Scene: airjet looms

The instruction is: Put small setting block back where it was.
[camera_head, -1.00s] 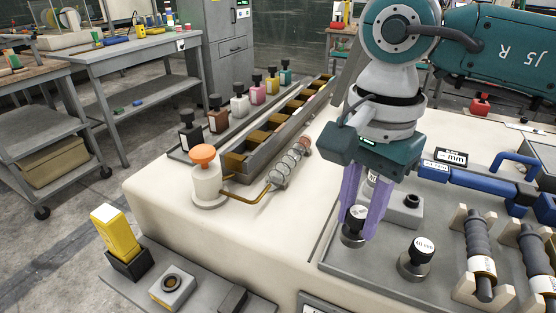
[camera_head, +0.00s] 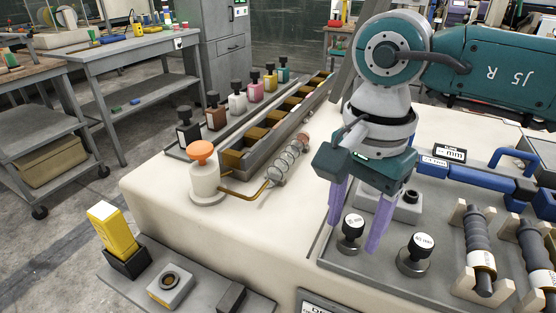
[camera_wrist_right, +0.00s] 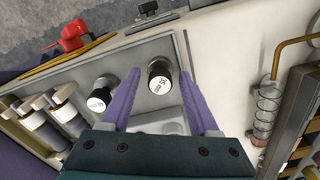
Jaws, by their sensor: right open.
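The small setting block (camera_head: 350,231), a dark round knob with a white label on top and a metallic base, stands upright on the grey tray (camera_head: 345,262). My right gripper (camera_head: 354,237) is open, with one purple finger on either side of this block. In the right wrist view the block (camera_wrist_right: 160,80) shows between the spread fingers (camera_wrist_right: 161,74), with gaps on both sides. A slightly larger, similar block (camera_head: 414,256) stands to its right; it also shows in the wrist view (camera_wrist_right: 101,96). Whether either sits in a recess is hidden. My left gripper is out of view.
A grey block with a dark knob (camera_head: 407,207) stands behind the gripper. Dark rollers on wooden cradles (camera_head: 480,255) and a blue tool (camera_head: 450,174) lie to the right.

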